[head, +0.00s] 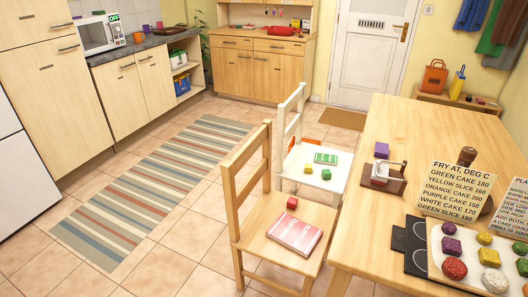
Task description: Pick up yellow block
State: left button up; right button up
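A small yellow block (308,169) lies on the seat of the white chair (340,160), near the seat's front edge. Neither of my grippers shows in the head view.
A wooden chair (312,215) with a red block (292,203) and a pink book (295,232) stands in front of the white chair. The wooden table (395,140) is to the right, with signs and a tray (437,262) of coloured pieces. Striped rug (155,185) and floor at left are clear.

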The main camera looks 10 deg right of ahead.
aim_at(308, 167)
jog(key=i+j+u, duration=0.2)
jog(key=i+u, duration=0.5)
jog(key=u, duration=0.2)
jog(key=i+u, duration=0.45)
jog(key=i+z, duration=0.15)
jog(key=i, duration=0.5)
jog(key=i+j+z, duration=0.15)
jog(key=i, duration=0.45)
jog(key=i+l+z, duration=0.2)
jog(key=i+z, duration=0.25)
jog(key=i+l+z, duration=0.1)
jog(key=i+z, duration=0.15)
jog(key=z, duration=0.25)
jog(key=i+z, duration=0.45)
jog(key=i+j+z, duration=0.2)
jog(key=z, duration=0.25)
